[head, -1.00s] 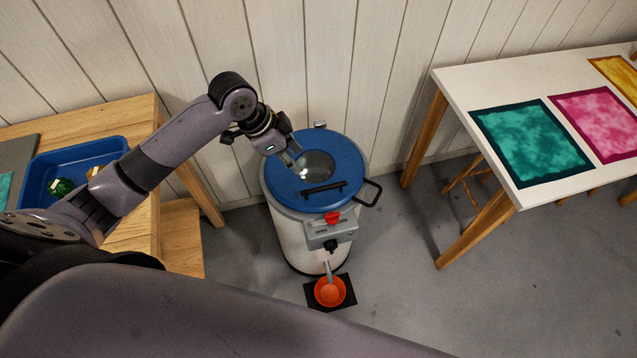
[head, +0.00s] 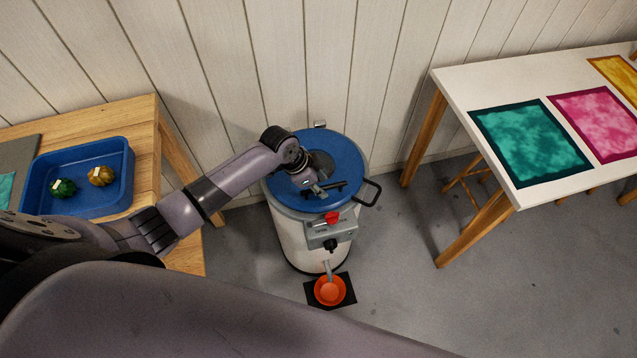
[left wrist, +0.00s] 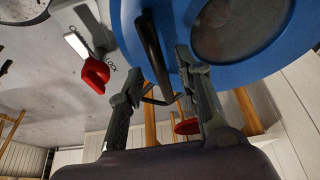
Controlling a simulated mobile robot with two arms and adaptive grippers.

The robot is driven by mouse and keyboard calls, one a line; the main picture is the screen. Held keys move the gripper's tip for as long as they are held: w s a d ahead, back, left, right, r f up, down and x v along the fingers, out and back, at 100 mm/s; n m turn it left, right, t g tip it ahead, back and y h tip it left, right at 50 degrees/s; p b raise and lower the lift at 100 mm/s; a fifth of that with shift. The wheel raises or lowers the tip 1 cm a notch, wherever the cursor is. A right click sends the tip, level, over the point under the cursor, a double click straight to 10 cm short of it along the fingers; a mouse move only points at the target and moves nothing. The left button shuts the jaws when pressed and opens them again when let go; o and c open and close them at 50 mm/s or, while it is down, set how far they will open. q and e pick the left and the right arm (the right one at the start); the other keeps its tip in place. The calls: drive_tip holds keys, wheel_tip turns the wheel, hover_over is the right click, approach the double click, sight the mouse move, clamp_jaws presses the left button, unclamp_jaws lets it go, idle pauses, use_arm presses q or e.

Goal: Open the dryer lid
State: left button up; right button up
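The dryer (head: 300,240) is a pale drum with a round blue lid (head: 345,150), which lies shut on top. My right gripper is out of view.
A wooden table (head: 130,115) with a blue tray (head: 105,152) is left; a white table (head: 470,85) with dyed cloths is right.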

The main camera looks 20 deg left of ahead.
use_arm(q)
drive_tip(key=shift+c, duration=0.2)
clamp_jaws()
idle(0.7)
